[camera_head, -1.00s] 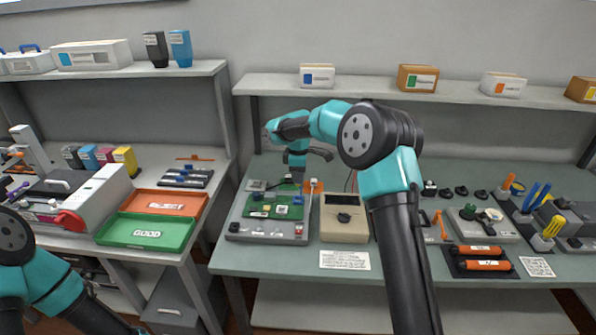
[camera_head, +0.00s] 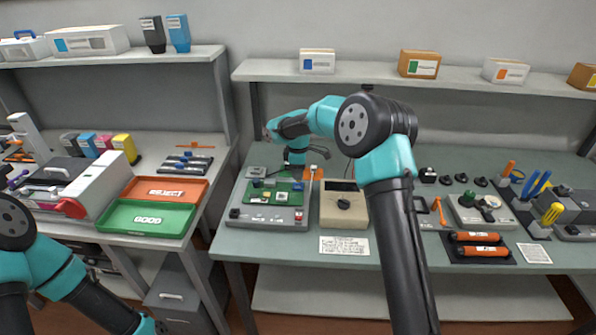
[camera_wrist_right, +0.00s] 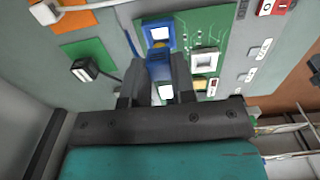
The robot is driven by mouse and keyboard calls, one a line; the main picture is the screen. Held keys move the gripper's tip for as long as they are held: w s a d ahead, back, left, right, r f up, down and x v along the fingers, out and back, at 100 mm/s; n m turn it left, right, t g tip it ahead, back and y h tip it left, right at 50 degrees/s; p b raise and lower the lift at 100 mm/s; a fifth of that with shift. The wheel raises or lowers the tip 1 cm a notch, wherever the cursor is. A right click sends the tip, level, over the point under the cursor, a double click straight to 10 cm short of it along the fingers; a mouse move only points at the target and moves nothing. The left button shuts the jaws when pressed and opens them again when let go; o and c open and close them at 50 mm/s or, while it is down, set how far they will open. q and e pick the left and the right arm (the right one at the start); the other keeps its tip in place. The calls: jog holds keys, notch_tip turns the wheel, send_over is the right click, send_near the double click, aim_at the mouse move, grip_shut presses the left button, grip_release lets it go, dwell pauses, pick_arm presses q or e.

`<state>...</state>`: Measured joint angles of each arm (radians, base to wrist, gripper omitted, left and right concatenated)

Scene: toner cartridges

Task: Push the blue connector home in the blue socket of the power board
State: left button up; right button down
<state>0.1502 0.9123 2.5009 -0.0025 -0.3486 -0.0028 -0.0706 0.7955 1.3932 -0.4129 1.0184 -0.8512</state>
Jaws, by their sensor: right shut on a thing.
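The green power board (camera_head: 275,193) lies on a grey fixture on the right bench; it also fills the middle of the right wrist view (camera_wrist_right: 222,36). My right gripper (camera_head: 297,172) is over the board's right part. In the right wrist view my right gripper (camera_wrist_right: 158,82) is shut on the blue connector (camera_wrist_right: 158,66), with a dark finger on each side. The blue socket (camera_wrist_right: 158,28), blue-rimmed with a pale inside, shows just beyond the connector. They overlap in the picture; I cannot tell how deep the connector sits. My left gripper is out of view.
A beige meter box (camera_head: 343,212) stands right of the fixture (camera_head: 240,222). White sockets (camera_wrist_right: 206,60) are close to my right fingers. A black plug (camera_wrist_right: 86,70) lies on a green patch to the left. A paper sheet (camera_head: 344,246) lies in front.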

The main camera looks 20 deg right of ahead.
jog(key=shift+f, duration=1.65)
dwell(1.6)
jog(key=c, duration=0.9)
grip_release()
jog(key=shift+o, duration=0.2)
jog(key=shift+r, duration=0.1)
notch_tip(320, 180, up, 17)
jog(key=shift+r, duration=0.2)
jog(key=shift+d, duration=0.1)
